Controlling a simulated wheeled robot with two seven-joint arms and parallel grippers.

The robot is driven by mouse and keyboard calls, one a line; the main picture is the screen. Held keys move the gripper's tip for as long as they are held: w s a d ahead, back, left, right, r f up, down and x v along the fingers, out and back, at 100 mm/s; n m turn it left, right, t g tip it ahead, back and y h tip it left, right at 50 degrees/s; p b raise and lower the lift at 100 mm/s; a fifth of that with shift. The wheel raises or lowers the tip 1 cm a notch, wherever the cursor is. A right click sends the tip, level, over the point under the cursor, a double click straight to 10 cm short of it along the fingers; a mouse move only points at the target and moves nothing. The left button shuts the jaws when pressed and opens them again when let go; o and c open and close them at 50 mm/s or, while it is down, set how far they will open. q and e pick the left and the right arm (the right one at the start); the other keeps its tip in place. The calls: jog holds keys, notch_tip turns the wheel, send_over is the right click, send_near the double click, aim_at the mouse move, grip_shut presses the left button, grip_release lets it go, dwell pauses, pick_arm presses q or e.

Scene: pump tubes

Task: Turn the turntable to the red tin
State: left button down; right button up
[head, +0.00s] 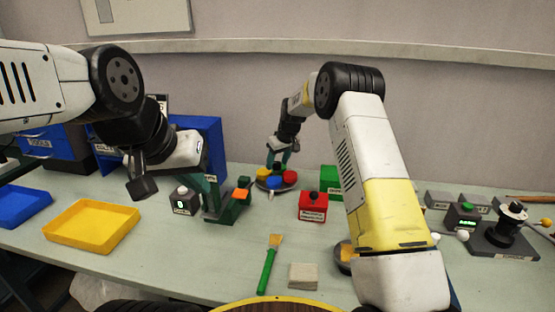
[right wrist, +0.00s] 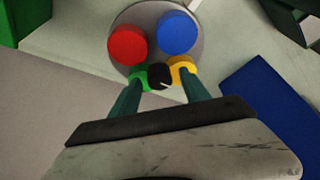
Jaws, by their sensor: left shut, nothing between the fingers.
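The turntable (right wrist: 153,11) is a round grey plate at the back middle of the table; it also shows in the head view (head: 259,185). In the right wrist view the red tin (right wrist: 127,45) is on its left and the blue tin (right wrist: 178,32) on its right. A green tin (right wrist: 138,72) and a yellow tin (right wrist: 180,63) are partly hidden by my fingers. My right gripper (right wrist: 160,80) has its two fingers either side of a black knob (right wrist: 158,77); I cannot tell whether they touch it. My left gripper (head: 143,188) is shut and empty, above the table at left.
A yellow tray (head: 92,226) and a blue tray (head: 20,206) are at left. A red box (head: 313,206) and a green box (head: 330,179) stand right of the turntable. A brush (head: 269,265) and a beige block (head: 303,276) lie in front. A black device (head: 505,232) is at right.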

grip_shut()
dwell(1.3)
